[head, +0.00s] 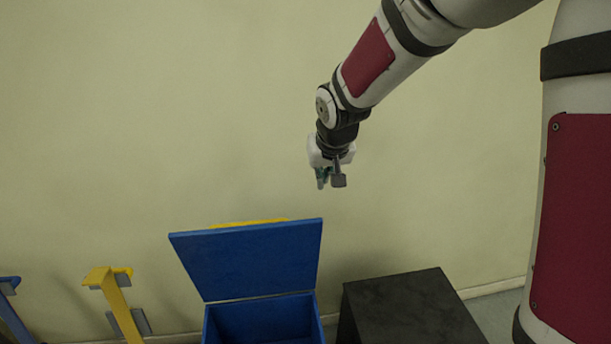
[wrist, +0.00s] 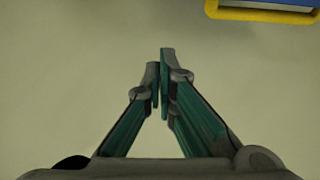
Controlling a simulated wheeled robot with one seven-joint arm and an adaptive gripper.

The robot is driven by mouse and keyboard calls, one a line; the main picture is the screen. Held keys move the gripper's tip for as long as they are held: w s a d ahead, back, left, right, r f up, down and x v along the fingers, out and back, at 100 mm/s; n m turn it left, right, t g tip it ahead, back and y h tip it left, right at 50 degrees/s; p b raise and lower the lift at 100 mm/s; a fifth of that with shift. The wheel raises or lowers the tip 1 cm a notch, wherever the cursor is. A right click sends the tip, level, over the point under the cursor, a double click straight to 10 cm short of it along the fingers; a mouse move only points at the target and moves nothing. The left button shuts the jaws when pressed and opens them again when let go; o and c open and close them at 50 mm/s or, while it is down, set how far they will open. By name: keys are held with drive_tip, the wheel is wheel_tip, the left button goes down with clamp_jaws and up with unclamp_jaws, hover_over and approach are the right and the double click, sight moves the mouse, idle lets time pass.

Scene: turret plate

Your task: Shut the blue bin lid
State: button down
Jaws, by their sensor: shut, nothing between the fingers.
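The blue bin (head: 262,322) stands low in the head view, cut off by the bottom edge. Its blue lid (head: 252,260) is open, raised and leaning back from the hinge line, with a yellow strip along its top edge. My gripper (head: 331,184) hangs above and to the right of the lid, apart from it, fingers pointing down. In the wrist view the fingers of my gripper (wrist: 160,75) are together and hold nothing. A corner of the lid (wrist: 280,8), blue with a yellow border, shows at the top right there.
A black box (head: 412,305) stands right of the bin. A yellow post (head: 114,300) with grey plates and a blue post (head: 14,310) stand to the left. A plain pale wall (head: 180,110) is behind. The space around my gripper is clear.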

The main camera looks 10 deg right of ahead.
wheel_tip(320, 180, down, 10)
drive_tip(key=w+p, duration=0.1)
drive_tip(key=shift+r, duration=0.25)
idle(0.4)
